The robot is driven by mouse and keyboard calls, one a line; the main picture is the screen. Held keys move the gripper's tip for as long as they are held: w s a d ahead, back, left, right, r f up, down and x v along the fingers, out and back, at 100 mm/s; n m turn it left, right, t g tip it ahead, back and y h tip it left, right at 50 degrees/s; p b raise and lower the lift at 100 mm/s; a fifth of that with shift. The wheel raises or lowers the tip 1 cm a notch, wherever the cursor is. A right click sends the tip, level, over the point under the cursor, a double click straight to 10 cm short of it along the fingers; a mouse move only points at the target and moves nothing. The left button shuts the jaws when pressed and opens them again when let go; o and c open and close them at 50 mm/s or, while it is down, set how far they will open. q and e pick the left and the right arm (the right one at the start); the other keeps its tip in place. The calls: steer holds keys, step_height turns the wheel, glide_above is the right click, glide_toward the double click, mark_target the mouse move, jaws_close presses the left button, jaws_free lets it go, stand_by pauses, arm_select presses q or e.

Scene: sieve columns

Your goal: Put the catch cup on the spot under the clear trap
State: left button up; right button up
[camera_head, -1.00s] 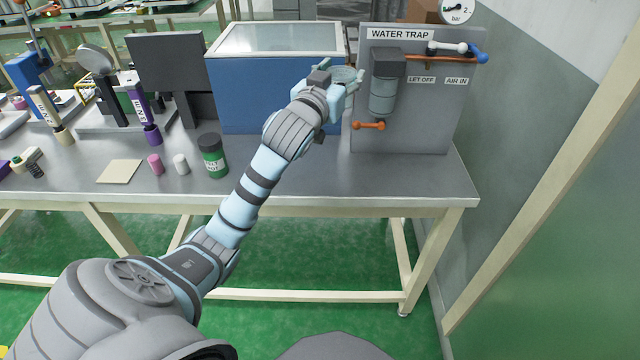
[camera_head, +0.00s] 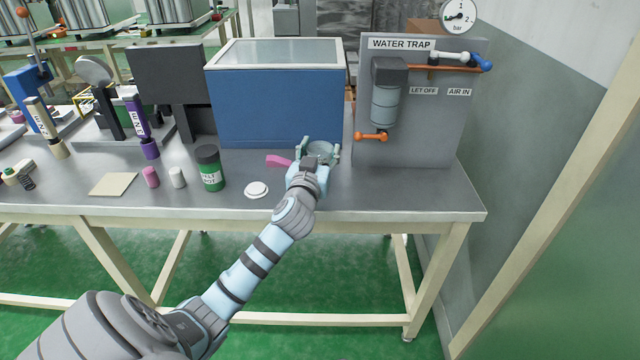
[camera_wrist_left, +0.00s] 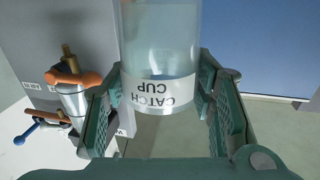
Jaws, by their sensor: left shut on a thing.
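The catch cup (camera_head: 321,151) is a clear cup with a white label band. It is held between the fingers of my left gripper (camera_head: 319,154), just left of the water trap panel. In the left wrist view the cup (camera_wrist_left: 160,45) shows its "CATCH CUP" label upside down between the shut-on fingers (camera_wrist_left: 160,100). The clear trap (camera_head: 384,107) is a grey-capped clear cylinder on the panel, with an orange tap (camera_head: 371,136) below it. It also shows in the left wrist view (camera_wrist_left: 73,98). I cannot make out a marked spot under it. My right gripper is out of view.
The grey WATER TRAP panel (camera_head: 430,140) stands right of the cup. A blue box (camera_head: 275,110) stands behind it. A pink piece (camera_head: 278,160), a white disc (camera_head: 256,189) and a green jar (camera_head: 209,168) are to the left. The bench front right (camera_head: 420,190) is clear.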

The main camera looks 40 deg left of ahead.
arm_select(q)
step_height(320, 180, down, 6)
steer(key=shift+r+b, duration=0.1)
steer(key=shift+b, duration=0.95)
steer(key=shift+f, duration=0.2)
steer(key=o, duration=0.9)
steer(key=shift+o, duration=0.2)
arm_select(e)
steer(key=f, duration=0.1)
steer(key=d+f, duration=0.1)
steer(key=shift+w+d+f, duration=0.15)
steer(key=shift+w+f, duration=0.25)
arm_select(q)
steer(key=shift+s+d, duration=0.15)
steer(key=shift+s, duration=0.1)
steer(key=p+v, duration=0.1)
steer(key=v, duration=1.3)
steer(key=shift+p, duration=0.3)
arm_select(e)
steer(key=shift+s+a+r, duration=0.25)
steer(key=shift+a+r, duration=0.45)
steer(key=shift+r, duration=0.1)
